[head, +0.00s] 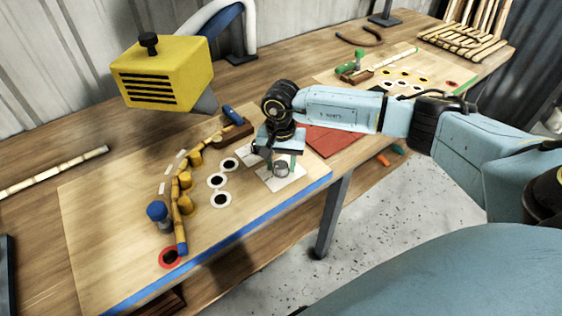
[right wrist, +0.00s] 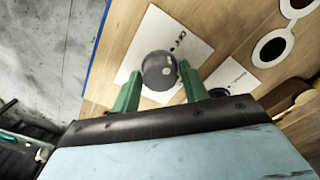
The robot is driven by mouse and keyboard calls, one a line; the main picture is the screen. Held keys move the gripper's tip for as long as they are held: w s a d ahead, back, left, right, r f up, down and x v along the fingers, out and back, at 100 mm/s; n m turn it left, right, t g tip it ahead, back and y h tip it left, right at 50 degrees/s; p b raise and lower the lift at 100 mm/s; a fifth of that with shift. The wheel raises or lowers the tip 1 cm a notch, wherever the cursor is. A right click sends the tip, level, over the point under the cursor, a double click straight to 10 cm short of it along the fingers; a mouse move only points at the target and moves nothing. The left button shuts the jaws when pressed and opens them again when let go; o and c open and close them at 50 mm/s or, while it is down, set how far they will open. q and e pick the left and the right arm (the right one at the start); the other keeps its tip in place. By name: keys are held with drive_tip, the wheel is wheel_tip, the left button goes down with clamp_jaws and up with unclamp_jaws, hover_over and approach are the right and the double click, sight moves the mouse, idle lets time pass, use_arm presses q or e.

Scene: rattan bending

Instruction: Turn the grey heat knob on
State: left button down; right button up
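In the head view the knob (head: 281,169) shows just under my right gripper (head: 280,160), near the blue front edge of the board. In the right wrist view my right gripper (right wrist: 161,88) is open, with one green finger on each side of the knob's near part. I cannot tell whether the fingers touch it. My left gripper is not in view.
A second white card (right wrist: 228,76) lies beside the first. A yellow heater box (head: 160,72) hangs over the board (head: 110,235). A bent rattan piece (head: 178,205) lies among yellow pegs. A red mat (head: 328,139) lies to the right.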

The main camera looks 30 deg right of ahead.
drive_tip(key=c, duration=0.6)
drive_tip(key=shift+c, duration=0.2)
drive_tip(key=shift+m, duration=0.3)
drive_tip(key=m, duration=0.2)
drive_tip(key=shift+m+b, duration=0.35)
drive_tip(key=shift+m, duration=0.05)
drive_tip(key=m, duration=0.3)
drive_tip(key=shift+m, duration=0.3)
drive_tip(key=m, duration=1)
drive_tip(key=shift+r+m, duration=0.1)
drive_tip(key=shift+m, duration=0.3)
